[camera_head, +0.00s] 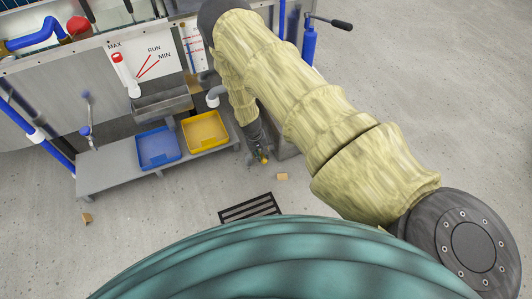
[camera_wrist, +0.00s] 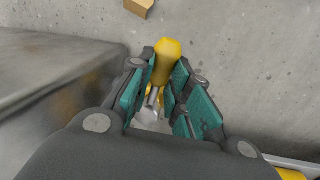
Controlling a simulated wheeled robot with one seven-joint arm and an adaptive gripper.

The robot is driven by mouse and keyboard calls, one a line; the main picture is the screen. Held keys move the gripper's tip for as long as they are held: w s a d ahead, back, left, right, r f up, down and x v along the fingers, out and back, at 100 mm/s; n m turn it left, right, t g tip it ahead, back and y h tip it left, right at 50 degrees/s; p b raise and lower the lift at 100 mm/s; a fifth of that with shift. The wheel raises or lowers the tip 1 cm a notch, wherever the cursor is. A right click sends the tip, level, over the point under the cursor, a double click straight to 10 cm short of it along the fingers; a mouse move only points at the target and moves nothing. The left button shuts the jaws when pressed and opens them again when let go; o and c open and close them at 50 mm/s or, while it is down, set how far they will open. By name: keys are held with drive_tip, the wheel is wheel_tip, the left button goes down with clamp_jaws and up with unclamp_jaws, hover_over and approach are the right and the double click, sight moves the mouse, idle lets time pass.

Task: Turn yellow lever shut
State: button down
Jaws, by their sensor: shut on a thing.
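The yellow lever (camera_wrist: 167,60) shows in the wrist view as a rounded yellow handle on a thin metal stem. My gripper (camera_wrist: 160,90) has its teal pads on both sides of the handle and is shut on it. The handle's rounded end sticks out past the pads. The lever's base and valve body are mostly hidden between the fingers. In the head view my gripper (camera_head: 260,152) reaches down beside the right end of the grey bench, with a small yellow bit of the lever (camera_head: 265,160) at its tip.
A blue tray (camera_head: 158,148) and a yellow tray (camera_head: 205,131) sit on the grey bench (camera_head: 110,180). Small tan blocks (camera_head: 282,177) and a dark floor grate (camera_head: 249,208) lie on otherwise open floor.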

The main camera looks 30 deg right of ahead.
drive_tip(key=shift+s+d+n+p, duration=0.1)
drive_tip(key=shift+d+n+p, duration=0.35)
drive_tip(key=shift+n, duration=0.45)
drive_tip(key=shift+d, duration=0.1)
drive_tip(key=c, duration=1.3)
unclamp_jaws()
drive_tip(key=shift+r, duration=0.15)
drive_tip(key=r, duration=0.3)
drive_tip(key=a+r, duration=0.1)
drive_tip(key=r, duration=0.3)
drive_tip(key=a+r, duration=0.1)
drive_tip(key=r, duration=0.3)
drive_tip(key=shift+a+r, duration=0.2)
drive_tip(key=shift+r, duration=0.05)
